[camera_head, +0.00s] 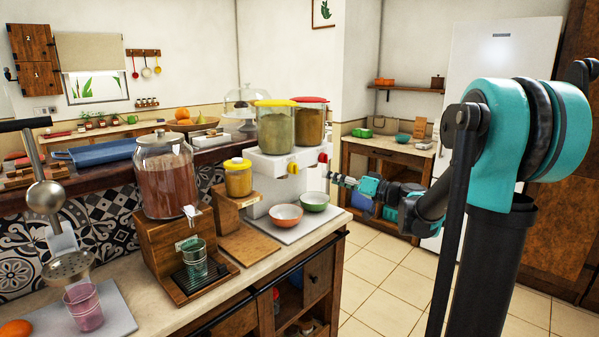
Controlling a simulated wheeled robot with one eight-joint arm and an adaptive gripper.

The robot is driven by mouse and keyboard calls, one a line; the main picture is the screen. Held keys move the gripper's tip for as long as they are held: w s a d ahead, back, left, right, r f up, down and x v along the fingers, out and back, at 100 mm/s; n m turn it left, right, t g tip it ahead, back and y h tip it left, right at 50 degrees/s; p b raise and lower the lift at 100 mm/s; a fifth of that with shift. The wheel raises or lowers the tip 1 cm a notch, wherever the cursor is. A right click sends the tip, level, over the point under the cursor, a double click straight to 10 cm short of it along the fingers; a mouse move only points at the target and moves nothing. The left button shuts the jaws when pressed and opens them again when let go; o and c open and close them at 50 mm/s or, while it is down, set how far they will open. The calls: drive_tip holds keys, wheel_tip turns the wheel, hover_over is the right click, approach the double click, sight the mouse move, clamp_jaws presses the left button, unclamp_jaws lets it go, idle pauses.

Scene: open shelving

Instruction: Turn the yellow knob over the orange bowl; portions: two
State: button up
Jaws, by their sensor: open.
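The yellow knob (293,168) is on the front of a white dispenser (262,184), above the orange bowl (286,218). A red knob (323,158) sits to its right, above a green bowl (314,202). Both bowls stand on a pale tray (297,235); their insides look empty, but they are small in view. My gripper (335,178) reaches in from the right. It is open and small in the picture, to the right of both knobs and closer to the red one. It appears apart from the yellow knob.
Two clear hoppers, yellow-lidded (275,130) and red-lidded (310,125), top the dispenser. Left are a yellow-lidded jar (238,180) and a large drink jar (168,180) with a glass (194,258) below. A wooden board (248,246) lies in front. Floor right of the counter is clear.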

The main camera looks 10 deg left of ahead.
sight(294, 169)
drive_tip(key=x, duration=1.4)
drive_tip(key=shift+a, duration=0.3)
drive_tip(key=shift+w, duration=0.1)
drive_tip(key=c, duration=1.2)
